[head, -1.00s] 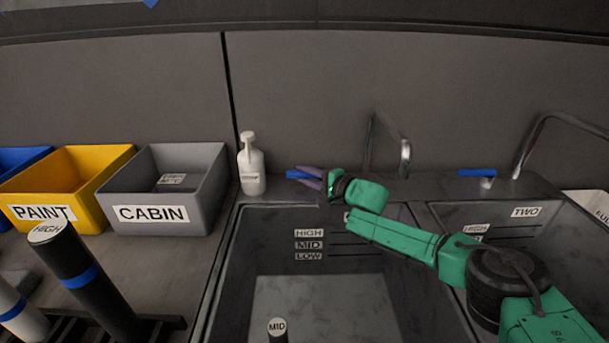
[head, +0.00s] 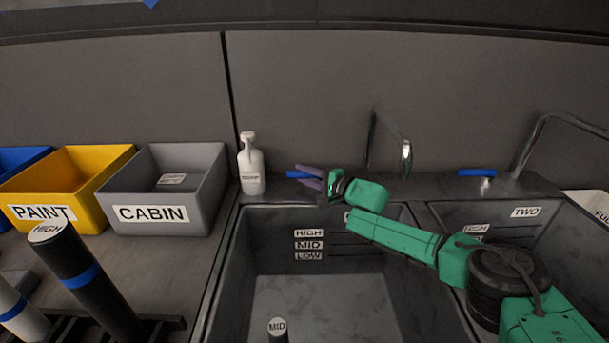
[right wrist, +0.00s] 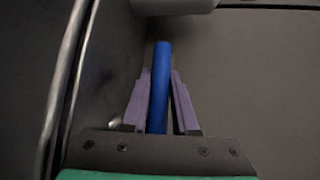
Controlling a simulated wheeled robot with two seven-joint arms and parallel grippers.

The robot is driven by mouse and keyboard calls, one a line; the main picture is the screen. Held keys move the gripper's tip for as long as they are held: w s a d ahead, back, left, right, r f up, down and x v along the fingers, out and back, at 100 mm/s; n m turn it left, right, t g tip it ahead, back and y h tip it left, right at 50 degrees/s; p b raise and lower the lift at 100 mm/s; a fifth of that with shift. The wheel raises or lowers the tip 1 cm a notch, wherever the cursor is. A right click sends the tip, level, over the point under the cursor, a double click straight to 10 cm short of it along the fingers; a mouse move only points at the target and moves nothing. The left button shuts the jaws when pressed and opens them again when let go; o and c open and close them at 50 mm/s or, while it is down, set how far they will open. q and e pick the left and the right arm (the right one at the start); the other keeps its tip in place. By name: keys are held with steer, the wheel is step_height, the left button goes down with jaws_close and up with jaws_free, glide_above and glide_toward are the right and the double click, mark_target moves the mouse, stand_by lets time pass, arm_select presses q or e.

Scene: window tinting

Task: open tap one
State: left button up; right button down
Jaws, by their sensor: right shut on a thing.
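Tap one has a blue lever handle (head: 296,174) at the back rim of the left sink, and a curved metal spout (head: 404,155) to its right. My right gripper (head: 309,177) reaches across the sink from the right and is shut on the blue handle. In the right wrist view the blue handle (right wrist: 160,95) lies between the two purple fingers (right wrist: 160,100) and sticks out beyond their tips. The handle's base is hidden by the gripper. My left gripper is not in view.
A white soap bottle (head: 251,168) stands just left of the handle. A second blue handle (head: 477,172) and spout (head: 535,140) are at the right sink. A grey CABIN bin (head: 205,200) and yellow PAINT bin (head: 92,165) stand left. A post labelled MID (head: 277,328) is in the left sink.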

steer(key=shift+s+d+f+n+g+y+b, duration=0.1)
steer(key=shift+s+f+n+g+y+b, duration=0.15)
steer(key=shift+n+g+y+b, duration=0.7)
steer(key=shift+s+d+f+n+g+y+b, duration=0.15)
steer(key=shift+s+n+g+b, duration=0.2)
steer(key=shift+b, duration=1.2)
steer(key=shift+a+r+g, duration=0.15)
steer(key=shift+r+g, duration=0.1)
steer(key=shift+g, duration=0.05)
steer(key=shift+r, duration=0.15)
steer(key=c, duration=0.7)
jaws_free()
